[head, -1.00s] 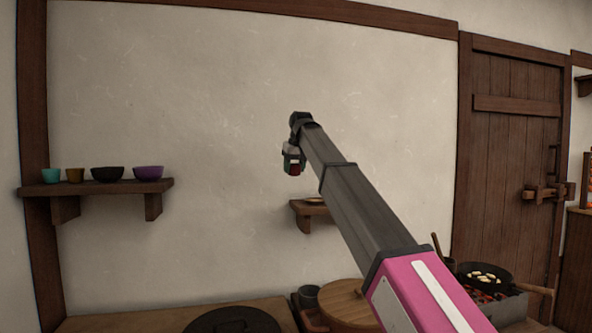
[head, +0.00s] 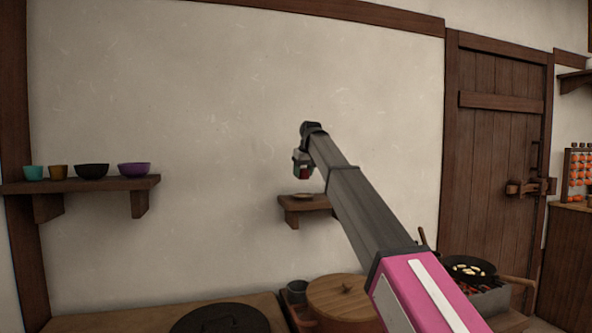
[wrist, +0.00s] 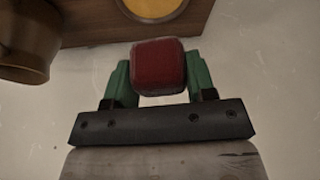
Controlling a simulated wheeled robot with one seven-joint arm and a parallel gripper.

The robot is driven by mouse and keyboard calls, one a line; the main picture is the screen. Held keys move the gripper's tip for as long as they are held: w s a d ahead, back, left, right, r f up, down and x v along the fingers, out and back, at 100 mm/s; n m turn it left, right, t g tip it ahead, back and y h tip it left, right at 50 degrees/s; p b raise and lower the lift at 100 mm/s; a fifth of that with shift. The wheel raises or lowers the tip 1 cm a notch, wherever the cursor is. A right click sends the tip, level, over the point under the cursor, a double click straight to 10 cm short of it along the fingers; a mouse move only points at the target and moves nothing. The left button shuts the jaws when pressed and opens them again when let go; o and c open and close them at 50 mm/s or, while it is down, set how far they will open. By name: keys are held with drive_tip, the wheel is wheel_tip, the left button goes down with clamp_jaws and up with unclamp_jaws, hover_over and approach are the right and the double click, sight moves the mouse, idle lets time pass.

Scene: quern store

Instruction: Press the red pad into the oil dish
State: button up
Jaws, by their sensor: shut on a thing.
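My gripper (wrist: 158,82) is shut on the red pad (wrist: 158,66), a dark red rounded block between its green fingers. In the head view my gripper (head: 303,176) hangs at the arm's end, with the pad's red showing, just above a small wall shelf in the picture. The oil dish (head: 303,195) sits on that shelf. In the wrist view the oil dish (wrist: 152,8) shows amber inside a pale rim, cut off by the top edge. A gap shows between pad and dish there.
The small wooden shelf (head: 308,206) carries the dish. A longer shelf (head: 88,186) at left holds several bowls. Below stand a lidded wooden tub (head: 345,300), a dark lid (head: 222,320) and a pan (head: 468,268) over coals. A brown rounded thing (wrist: 22,45) shows at upper left in the wrist view.

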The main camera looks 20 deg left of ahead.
drive_tip(key=shift+f, duration=2.95)
drive_tip(key=shift+f, duration=0.5)
drive_tip(key=shift+r, duration=3.55)
drive_tip(key=shift+d, duration=0.1)
